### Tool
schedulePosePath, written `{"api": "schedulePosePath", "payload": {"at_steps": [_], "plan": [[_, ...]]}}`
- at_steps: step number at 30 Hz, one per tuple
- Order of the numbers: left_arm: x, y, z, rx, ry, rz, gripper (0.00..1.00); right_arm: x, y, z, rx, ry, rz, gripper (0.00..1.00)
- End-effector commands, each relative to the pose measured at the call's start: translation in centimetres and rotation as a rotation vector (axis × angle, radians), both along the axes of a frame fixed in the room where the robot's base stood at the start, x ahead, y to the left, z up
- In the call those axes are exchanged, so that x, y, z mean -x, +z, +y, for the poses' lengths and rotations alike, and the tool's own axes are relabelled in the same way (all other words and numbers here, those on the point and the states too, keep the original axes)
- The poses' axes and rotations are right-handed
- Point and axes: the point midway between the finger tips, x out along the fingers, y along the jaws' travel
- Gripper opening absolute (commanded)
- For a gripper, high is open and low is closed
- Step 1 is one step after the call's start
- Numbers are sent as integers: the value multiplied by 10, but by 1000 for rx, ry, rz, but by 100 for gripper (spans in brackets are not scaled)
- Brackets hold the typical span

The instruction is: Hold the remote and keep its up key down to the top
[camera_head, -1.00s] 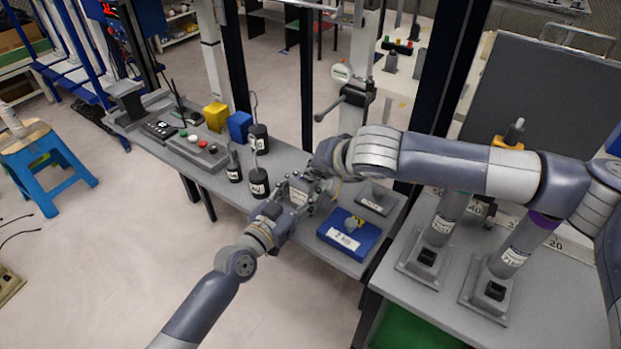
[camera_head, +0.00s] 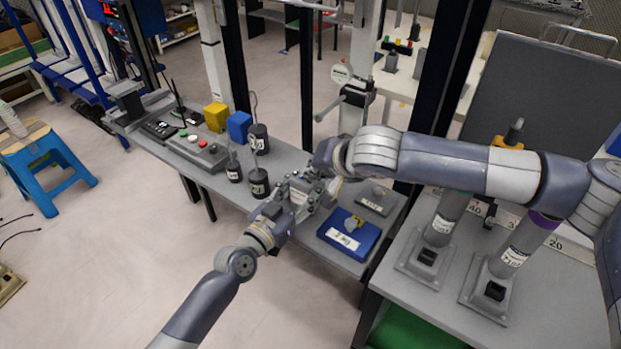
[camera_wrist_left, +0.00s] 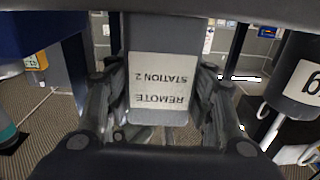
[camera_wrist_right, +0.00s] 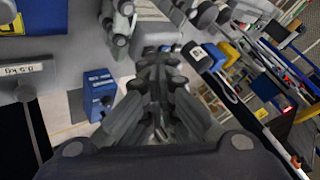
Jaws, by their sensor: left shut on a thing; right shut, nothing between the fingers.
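The remote (camera_wrist_left: 160,88) is a grey box with a white label reading REMOTE STATION 2, upside down in the left wrist view. My left gripper (camera_head: 297,194) is shut on it, a finger on each side, above the front of the bench. My right gripper (camera_head: 319,181) is shut and empty, its tips close against the remote's side. In the right wrist view the right fingertips (camera_wrist_right: 161,62) point at the remote (camera_wrist_right: 154,40). I cannot make out the up key or whether a tip presses it. Two grey posts (camera_head: 440,220) stand on the right table.
Black weights (camera_head: 258,182) stand left of the grippers on the grey bench. A blue labelled block (camera_head: 348,236) lies to their right. A yellow block (camera_head: 216,116), a blue block (camera_head: 239,126) and a button panel (camera_head: 199,148) stand farther left. Dark uprights rise behind.

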Motion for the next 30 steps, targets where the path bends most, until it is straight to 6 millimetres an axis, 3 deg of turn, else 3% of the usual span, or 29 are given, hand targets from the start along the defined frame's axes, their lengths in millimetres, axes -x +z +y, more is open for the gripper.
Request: {"api": "schedulePosePath", "payload": {"at_steps": [30], "plan": [[0, 0, 0, 0, 0, 0, 22, 0, 14, 0, 0, 0, 0, 0]]}}
